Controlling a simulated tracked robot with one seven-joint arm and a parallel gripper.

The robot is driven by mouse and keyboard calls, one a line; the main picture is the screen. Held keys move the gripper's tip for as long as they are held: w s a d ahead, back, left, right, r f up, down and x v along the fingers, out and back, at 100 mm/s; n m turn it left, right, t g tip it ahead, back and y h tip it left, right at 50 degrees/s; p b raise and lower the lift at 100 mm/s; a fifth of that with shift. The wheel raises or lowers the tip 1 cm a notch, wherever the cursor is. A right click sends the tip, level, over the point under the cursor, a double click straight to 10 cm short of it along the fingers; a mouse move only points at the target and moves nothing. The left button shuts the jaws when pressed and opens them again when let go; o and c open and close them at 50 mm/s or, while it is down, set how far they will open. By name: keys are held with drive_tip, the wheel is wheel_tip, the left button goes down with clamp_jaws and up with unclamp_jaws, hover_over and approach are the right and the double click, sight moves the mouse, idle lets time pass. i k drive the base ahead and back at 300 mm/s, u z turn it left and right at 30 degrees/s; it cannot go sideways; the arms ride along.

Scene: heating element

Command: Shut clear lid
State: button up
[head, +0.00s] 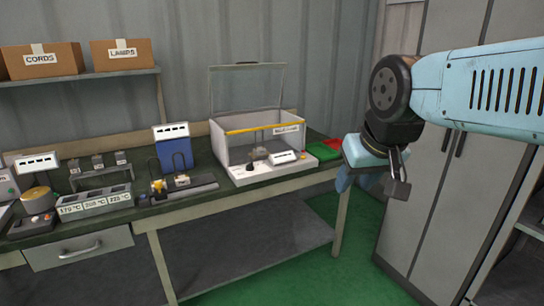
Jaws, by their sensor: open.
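The clear lid (247,88) stands raised, hinged at the back of a clear-walled box (232,149) on a white base at the right part of the workbench. The lid has a dark handle piece at its top edge. A yellow strip runs along the box's upper edge, and a small dark item sits inside. My gripper (397,178) hangs to the right of the bench, pointing down, open and apart from the lid and the box. Its fingers are small and partly hidden here.
Green and red trays (323,150) lie right of the box. A blue device (173,147) and a labelled block (95,201) stand to the left on the bench (215,205). Boxes (121,54) sit on a shelf. A grey cabinet (440,180) stands at the right, behind my arm.

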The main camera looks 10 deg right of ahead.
sight(247, 87)
drive_tip(key=u, duration=0.2)
drive_tip(key=i, duration=0.9)
drive_tip(key=z, duration=0.1)
